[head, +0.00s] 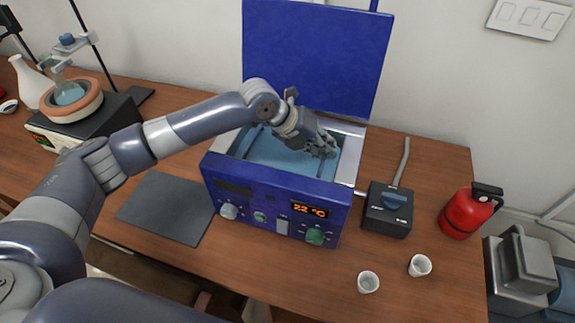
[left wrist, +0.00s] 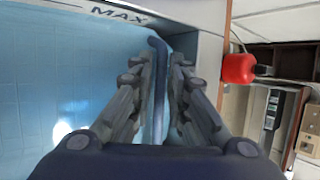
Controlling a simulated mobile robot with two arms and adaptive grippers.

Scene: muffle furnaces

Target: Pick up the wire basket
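The wire basket is mostly hidden in the blue water bath (head: 275,195), whose lid (head: 315,55) stands open. In the left wrist view a dark blue rod (left wrist: 158,115), seemingly the basket's handle, runs between my fingers. My left gripper (head: 325,150) reaches into the bath from the left, near its right side. In the left wrist view that gripper (left wrist: 160,75) has its fingers close together on both sides of the rod, and looks shut on it. The basket's mesh cannot be made out. My right gripper is not in view.
Right of the bath are a black control box (head: 388,210), two white cups (head: 368,282) (head: 419,265) and a red bottle (head: 467,212). A dark mat (head: 168,208) lies to the left. A hotplate setup (head: 75,110) stands at the far left. The bath's walls surround my gripper.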

